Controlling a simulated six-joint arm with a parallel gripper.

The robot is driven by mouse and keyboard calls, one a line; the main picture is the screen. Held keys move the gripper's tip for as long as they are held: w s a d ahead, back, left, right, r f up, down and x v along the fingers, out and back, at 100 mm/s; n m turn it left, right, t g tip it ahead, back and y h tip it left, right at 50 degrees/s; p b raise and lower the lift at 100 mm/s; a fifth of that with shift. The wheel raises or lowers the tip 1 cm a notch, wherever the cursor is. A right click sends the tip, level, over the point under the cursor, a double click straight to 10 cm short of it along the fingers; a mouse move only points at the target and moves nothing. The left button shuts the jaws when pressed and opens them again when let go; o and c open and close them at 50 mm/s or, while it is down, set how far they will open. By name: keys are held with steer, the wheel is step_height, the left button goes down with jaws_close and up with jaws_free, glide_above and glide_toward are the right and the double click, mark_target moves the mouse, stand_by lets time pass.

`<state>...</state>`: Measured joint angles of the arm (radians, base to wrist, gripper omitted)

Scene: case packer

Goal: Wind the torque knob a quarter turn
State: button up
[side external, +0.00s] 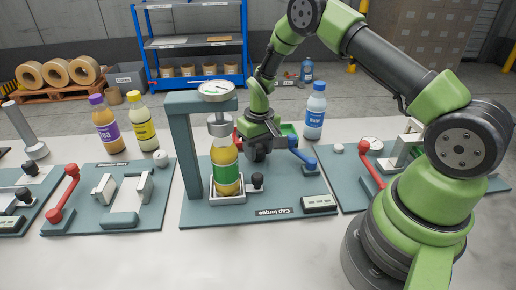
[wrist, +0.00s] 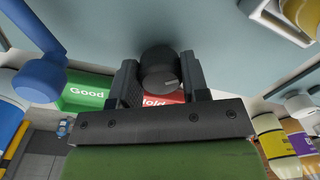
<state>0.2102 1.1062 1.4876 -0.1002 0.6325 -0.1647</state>
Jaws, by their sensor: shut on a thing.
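The torque knob (wrist: 158,72) is a round black knob with a light mark on its face, seen between my fingers in the wrist view. My gripper (wrist: 160,84) is shut on it, one finger on each side. In the side external view my gripper (side external: 259,141) is low over the cap torque station (side external: 290,176), behind and right of the bottle. The bottle (side external: 226,168) stands upright in its holder under the gauge (side external: 216,90), with a green label.
A blue lever (side external: 302,156) stands close to the right of my gripper. Green Good bin (wrist: 88,92) and red Hold bin (wrist: 163,97) lie close by. A small black ball knob (side external: 257,181) and a display (side external: 319,203) sit in front. A blue-labelled bottle (side external: 315,112) stands behind.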

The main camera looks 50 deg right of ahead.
mark_target(260, 148)
steer(key=m, duration=0.6)
steer(key=shift+s, duration=0.1)
steer(key=shift+a, duration=0.1)
stand_by(0.4)
steer(key=o, duration=0.9)
step_height(260, 148, up, 10)
steer(key=shift+s+f, duration=0.1)
steer(key=shift+o, duration=0.2)
